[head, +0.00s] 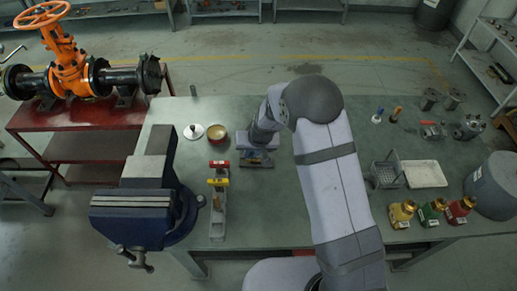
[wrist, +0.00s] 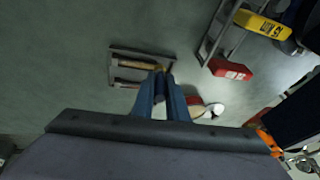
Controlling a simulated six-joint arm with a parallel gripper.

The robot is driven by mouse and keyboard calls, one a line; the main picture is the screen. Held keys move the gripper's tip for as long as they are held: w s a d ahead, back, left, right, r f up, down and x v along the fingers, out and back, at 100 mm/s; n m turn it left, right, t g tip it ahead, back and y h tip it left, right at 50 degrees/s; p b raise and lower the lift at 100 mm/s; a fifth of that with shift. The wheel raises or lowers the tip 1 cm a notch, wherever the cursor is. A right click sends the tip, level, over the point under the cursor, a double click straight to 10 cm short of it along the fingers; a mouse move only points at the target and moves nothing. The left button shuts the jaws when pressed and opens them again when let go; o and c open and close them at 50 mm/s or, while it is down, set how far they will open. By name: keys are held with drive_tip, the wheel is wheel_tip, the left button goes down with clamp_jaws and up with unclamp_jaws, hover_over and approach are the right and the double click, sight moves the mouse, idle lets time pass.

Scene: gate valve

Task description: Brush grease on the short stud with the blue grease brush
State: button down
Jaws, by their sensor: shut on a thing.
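My gripper (head: 257,150) is low over a small grey tray (wrist: 115,54) of tools, which also shows under it in the head view. In the wrist view its narrow fingers (wrist: 162,85) are shut on a slim dark blue thing, which looks like the blue grease brush, though the fingers hide most of it. Two tan wooden handles (wrist: 136,65) lie in the tray beside the fingertips. A round wooden bowl (head: 217,134) stands left of my gripper, by a white disc (head: 193,132) with a dark knob. I cannot pick out the short stud for certain.
A narrow holder (head: 217,228) with a red block (head: 219,164) and a yellow block (head: 218,182) stands left of the tray. A blue vise (head: 140,215) is at the bench's left. Wire basket (head: 388,174), white tray (head: 424,173) and colored bottles are right.

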drive_tip(key=shift+d+f+b, duration=0.3)
drive_tip(key=shift+d+b, duration=0.05)
drive_tip(key=shift+b, duration=0.25)
drive_tip(key=d+b, duration=0.1)
drive_tip(key=d, duration=0.1)
drive_tip(key=d+b, duration=0.3)
drive_tip(key=d, duration=0.2)
drive_tip(key=shift+s+r+b, duration=0.1)
drive_tip(key=shift+r+b, duration=0.2)
drive_tip(key=shift+b, duration=0.1)
wheel_tip(320, 180, up, 8)
drive_tip(key=p, duration=0.6)
drive_tip(key=shift+r, duration=0.25)
drive_tip(key=shift+a, duration=0.1)
